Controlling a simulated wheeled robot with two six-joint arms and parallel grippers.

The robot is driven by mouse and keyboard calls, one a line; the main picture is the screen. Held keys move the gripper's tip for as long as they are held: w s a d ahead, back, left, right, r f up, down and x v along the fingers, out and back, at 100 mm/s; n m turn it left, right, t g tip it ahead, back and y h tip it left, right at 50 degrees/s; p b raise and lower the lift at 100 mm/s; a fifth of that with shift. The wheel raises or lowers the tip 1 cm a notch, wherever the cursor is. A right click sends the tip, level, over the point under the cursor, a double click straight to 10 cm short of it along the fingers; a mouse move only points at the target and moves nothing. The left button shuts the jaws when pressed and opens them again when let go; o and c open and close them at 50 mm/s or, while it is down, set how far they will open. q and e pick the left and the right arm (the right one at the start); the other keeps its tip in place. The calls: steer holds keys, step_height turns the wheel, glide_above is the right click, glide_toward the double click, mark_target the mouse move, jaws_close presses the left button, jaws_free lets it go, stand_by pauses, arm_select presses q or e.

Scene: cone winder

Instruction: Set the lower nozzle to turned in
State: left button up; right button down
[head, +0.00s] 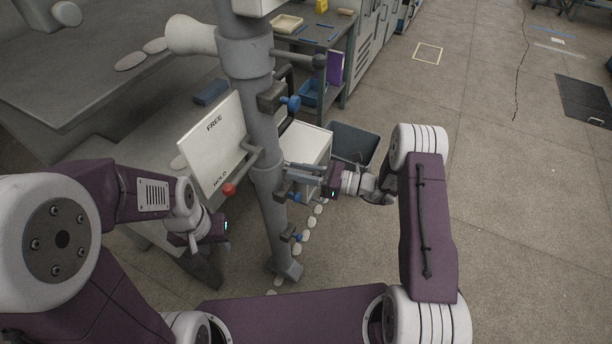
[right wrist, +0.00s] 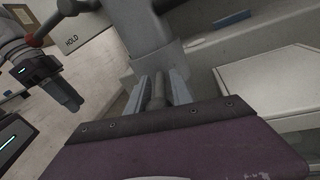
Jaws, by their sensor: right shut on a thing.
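A grey post (head: 262,140) stands in the middle of the head view. Blue-tipped nozzles stick out on its right side: an upper one (head: 290,103), one lower down (head: 295,197) and a small one near the foot (head: 297,237). My right gripper (head: 292,171) is at the post, just above the middle blue tip. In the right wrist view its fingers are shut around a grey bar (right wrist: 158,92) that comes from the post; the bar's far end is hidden. My left gripper (head: 192,240) hangs left of the post, apart from it; its finger gap is unclear.
A white board (head: 213,143) marked FREE and HOLD stands left of the post, with a red-knobbed lever (head: 229,189) near HOLD. A white box (head: 308,142) and a dark bin (head: 352,143) stand behind.

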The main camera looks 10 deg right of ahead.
steer(key=shift+s+a+r+t, duration=0.25)
steer(key=shift+t, duration=0.05)
steer(key=shift+s+m+t+p, duration=0.1)
steer(key=shift+m+t+p, duration=0.2)
steer(key=shift+m+p, duration=0.1)
steer(key=shift+f+m+t+h, duration=0.15)
steer(key=shift+m+t+h, duration=0.15)
steer(key=shift+t+h, duration=0.15)
steer(key=shift+s+f, duration=0.1)
steer(key=shift+s, duration=0.05)
steer(key=c, duration=1.5)
jaws_free()
steer(key=shift+o, duration=0.2)
steer(key=shift+s+d, duration=0.15)
steer(key=shift+d, duration=0.25)
steer(key=v, duration=0.8)
steer(key=shift+s+b, duration=0.2)
steer(key=shift+b, duration=0.25)
